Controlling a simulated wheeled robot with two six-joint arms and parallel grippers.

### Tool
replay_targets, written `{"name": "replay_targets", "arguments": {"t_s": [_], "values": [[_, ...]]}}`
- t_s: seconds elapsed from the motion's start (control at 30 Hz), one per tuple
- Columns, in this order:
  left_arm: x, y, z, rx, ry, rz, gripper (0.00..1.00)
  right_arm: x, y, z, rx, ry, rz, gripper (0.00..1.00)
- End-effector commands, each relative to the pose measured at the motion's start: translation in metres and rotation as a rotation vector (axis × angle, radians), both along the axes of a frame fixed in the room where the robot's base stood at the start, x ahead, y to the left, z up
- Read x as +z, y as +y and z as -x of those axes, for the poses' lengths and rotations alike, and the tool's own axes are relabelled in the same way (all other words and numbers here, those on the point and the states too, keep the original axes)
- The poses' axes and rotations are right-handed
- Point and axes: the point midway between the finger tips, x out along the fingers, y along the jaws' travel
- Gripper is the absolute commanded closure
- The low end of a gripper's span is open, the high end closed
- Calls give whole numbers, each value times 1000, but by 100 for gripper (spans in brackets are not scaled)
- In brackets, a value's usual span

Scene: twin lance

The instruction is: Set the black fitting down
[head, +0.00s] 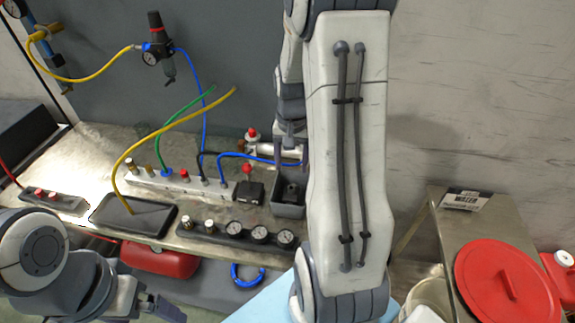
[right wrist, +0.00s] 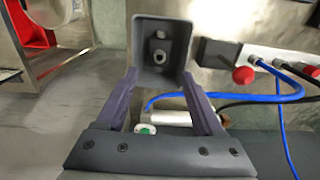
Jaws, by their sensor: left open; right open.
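A small dark fitting (right wrist: 157,48) with a light ring lies on the floor of a grey open-topped bin (right wrist: 140,77) in the right wrist view. In the head view the bin (head: 288,211) stands at the bench's right end, with the dark fitting (head: 291,189) inside. My right gripper (right wrist: 160,80) is open; its fingers appear on either side of the bin's near part, with nothing between them. Whether they touch the bin I cannot tell. In the head view my right arm hides part of this area. My left gripper (head: 168,310) is at the lower left, apart from the bin.
A black block with a red knob (head: 248,190) stands just left of the bin. A red lid (head: 505,285) lies at right.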

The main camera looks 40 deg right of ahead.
Motion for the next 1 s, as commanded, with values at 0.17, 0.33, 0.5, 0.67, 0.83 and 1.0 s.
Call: {"name": "replay_targets", "arguments": {"t_s": [0.17, 0.33, 0.5, 0.67, 0.83, 1.0], "values": [[0, 0, 0, 0, 0, 0, 0, 5, 0, 0, 0, 0, 0, 31], [0, 0, 0, 0, 0, 0, 0, 12, 24, -4, 78, -5, 0, 31], [0, 0, 0, 0, 0, 0, 0, 36, 116, -4, 395, -25, -7, 31], [0, 0, 0, 0, 0, 0, 0, 57, 213, 35, 787, -44, -24, 31], [0, 0, 0, 0, 0, 0, 0, 70, 279, 98, 1169, -59, -46, 31], [0, 0, 0, 0, 0, 0, 0, 74, 304, 146, 1417, -66, -65, 31]]}}
